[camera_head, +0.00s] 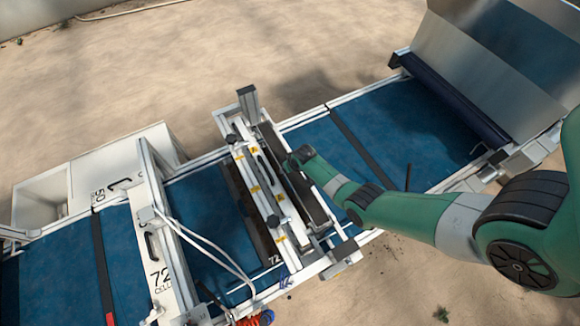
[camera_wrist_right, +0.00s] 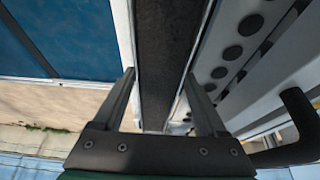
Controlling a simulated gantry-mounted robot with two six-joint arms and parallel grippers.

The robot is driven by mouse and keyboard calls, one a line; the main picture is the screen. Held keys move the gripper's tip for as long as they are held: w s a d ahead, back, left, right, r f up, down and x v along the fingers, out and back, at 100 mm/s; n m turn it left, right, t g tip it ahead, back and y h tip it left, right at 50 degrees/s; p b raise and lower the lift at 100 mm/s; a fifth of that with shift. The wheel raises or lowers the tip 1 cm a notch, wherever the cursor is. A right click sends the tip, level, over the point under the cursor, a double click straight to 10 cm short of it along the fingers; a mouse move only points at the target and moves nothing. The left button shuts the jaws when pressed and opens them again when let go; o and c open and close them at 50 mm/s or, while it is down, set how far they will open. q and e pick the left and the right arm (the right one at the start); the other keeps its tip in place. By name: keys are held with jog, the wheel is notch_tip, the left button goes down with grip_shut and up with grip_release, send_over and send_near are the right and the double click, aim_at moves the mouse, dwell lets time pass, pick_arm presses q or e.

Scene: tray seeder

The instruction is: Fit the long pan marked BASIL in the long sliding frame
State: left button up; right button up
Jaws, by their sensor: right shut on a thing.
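The long pan (camera_wrist_right: 165,60), narrow with dark fill and pale metal rims, runs between my right gripper's fingers (camera_wrist_right: 160,75) in the right wrist view. The gripper is shut on it. In the head view my right gripper (camera_head: 298,158) is over the dark long pan (camera_head: 314,207) at the crosswise white frame (camera_head: 262,190) with yellow marks, which looks like the long sliding frame. The pan lies along this frame; I cannot tell whether it is seated or just above. No BASIL marking is readable. My left gripper is not in view.
A blue belt (camera_head: 400,120) runs beneath the crosswise frames. A second white frame marked 72 (camera_head: 155,250) stands left, near a white bin (camera_head: 45,195). A metal hopper (camera_head: 470,60) is at the upper right. A perforated metal plate (camera_wrist_right: 235,55) is close beside the pan.

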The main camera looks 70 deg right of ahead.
jog(key=shift+f+b, duration=0.4)
jog(key=shift+f, duration=0.05)
jog(key=o, duration=1.3)
jog(key=shift+r, duration=0.1)
